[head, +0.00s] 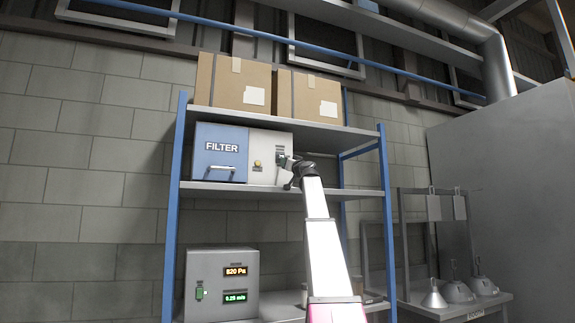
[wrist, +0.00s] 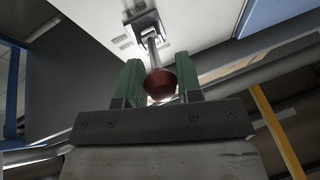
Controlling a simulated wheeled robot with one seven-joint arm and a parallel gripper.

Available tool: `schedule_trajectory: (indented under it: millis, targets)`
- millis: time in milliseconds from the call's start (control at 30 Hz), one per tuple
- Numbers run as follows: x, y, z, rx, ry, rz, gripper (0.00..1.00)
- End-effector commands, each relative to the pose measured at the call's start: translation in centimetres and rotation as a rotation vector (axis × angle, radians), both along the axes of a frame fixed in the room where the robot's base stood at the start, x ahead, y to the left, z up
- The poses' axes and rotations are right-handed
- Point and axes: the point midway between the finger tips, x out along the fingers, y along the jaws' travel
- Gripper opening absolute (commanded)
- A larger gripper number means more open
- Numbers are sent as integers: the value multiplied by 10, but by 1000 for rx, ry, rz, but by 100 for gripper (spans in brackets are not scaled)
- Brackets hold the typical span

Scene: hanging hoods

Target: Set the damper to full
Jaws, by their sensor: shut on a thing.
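The damper lever shows in the wrist view as a metal rod (wrist: 153,52) with a dark red ball knob (wrist: 160,84), coming out of a slotted plate (wrist: 143,24) on a pale panel. In the head view that panel is the light grey right part (head: 267,160) of the filter box, and my arm's end largely hides the lever. My gripper (wrist: 160,80), also in the head view (head: 287,164), has its green fingers shut on the red knob, one on each side.
A grey meter box (head: 222,262) below reads 820 Pa and 0.25 m/s. Lamp-like hoods (head: 457,291) stand right.

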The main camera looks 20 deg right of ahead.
Motion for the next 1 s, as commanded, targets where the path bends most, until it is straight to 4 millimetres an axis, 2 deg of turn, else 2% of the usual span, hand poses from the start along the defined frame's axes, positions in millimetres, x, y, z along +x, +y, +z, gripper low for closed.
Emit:
schedule_trajectory:
  millis: [33, 67, 100, 133, 567, 767, 1000]
  targets:
    - [3, -1, 0, -1, 3, -1, 0]
    - [3, -1, 0, -1, 3, -1, 39]
    - [3, -1, 0, -1, 2, -1, 52]
    - [3, -1, 0, -1, 2, -1, 58]
    - [-5, -2, -2, -1, 0, -1, 58]
    - [-27, -7, -12, 0, 0, -2, 58]
    - [-68, -17, -30, 0, 0, -2, 58]
